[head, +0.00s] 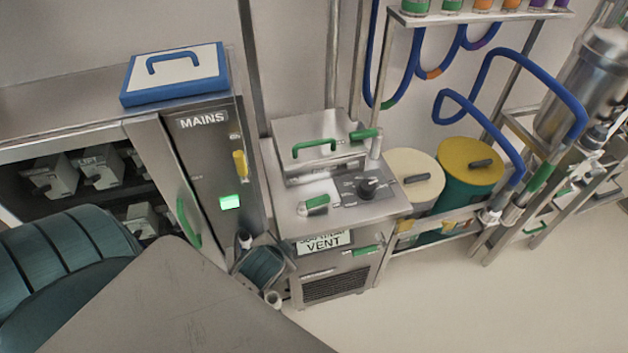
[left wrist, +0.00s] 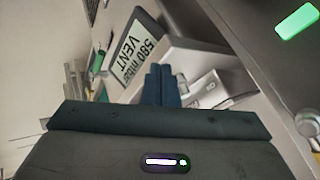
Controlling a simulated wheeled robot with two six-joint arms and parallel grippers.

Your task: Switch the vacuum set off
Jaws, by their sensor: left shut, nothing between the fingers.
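The vacuum set is a steel unit (head: 350,214) right of the MAINS cabinet in the head view. Its sloped top carries a black rotary knob (head: 367,187) and a green-tipped lever (head: 317,203). Its front display (head: 323,241) reads VENT; the left wrist view shows the display (left wrist: 134,52) upside down, reading 580 mbar and VENT. My left gripper (head: 262,263) is low, left of the unit's front. In the left wrist view its dark fingers (left wrist: 162,74) are together and empty, pointing toward the unit. Contact with it cannot be told. My right gripper is not in view.
The MAINS cabinet (head: 208,150) has a yellow handle and a lit green light (head: 229,202). A blue-rimmed lid (head: 175,73) lies on top. Right of the unit stand cream (head: 412,168) and yellow-lidded (head: 470,160) drums, with blue hoses above. The floor at front right is clear.

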